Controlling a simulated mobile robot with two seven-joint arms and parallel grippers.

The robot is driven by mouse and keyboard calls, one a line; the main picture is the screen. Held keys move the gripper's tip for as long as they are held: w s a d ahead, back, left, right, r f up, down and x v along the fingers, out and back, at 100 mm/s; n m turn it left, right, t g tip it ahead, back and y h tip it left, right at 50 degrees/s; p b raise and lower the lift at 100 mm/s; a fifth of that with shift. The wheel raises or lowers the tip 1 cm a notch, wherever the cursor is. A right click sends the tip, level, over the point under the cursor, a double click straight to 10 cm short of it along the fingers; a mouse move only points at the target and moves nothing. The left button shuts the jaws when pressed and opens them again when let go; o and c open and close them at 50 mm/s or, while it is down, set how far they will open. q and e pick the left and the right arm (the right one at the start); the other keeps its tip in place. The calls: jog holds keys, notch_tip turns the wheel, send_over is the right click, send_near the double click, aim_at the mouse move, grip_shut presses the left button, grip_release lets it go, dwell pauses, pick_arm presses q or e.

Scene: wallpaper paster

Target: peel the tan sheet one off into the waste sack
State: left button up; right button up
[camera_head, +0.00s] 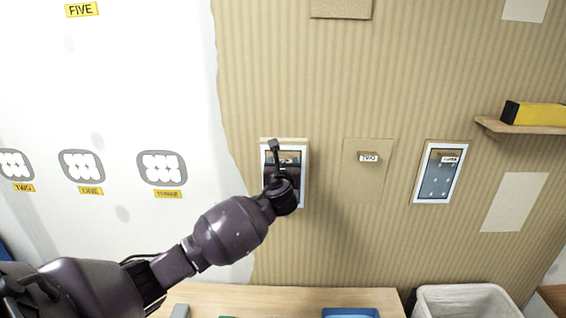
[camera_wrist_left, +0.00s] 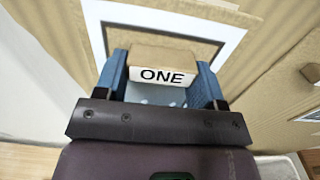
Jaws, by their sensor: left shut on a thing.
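The tab of tan sheet one (camera_wrist_left: 178,57), with a white label reading ONE, shows in the left wrist view between the blue fingers of my left gripper (camera_wrist_left: 160,78). My left gripper is shut on this tab, in front of a white-bordered panel (camera_head: 302,188) on the wall. In the head view my wrist covers much of the panel, so I cannot tell whether the sheet is still stuck. A white, open-topped container, which looks like the waste sack (camera_head: 465,291), stands at the lower right, apart from the gripper. My right gripper is not in view.
A tan sheet labelled TWO (camera_head: 364,187) and another white-bordered panel (camera_head: 434,183) are to the right. A shelf (camera_head: 510,128) with a yellow and black box (camera_head: 535,114) juts out at far right. A wooden table (camera_head: 275,297) with a blue tray (camera_head: 350,312) is below.

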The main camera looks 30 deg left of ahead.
pick_arm(q)
jog(key=shift+s+d, duration=0.2)
jog(key=shift+s, duration=0.1)
jog(key=shift+s+p, duration=0.1)
jog(key=shift+p, duration=0.2)
jog(key=shift+s+d, duration=0.2)
jog(key=shift+s, duration=0.1)
jog(key=v, duration=0.7)
jog(key=shift+p, duration=0.35)
dwell(0.4)
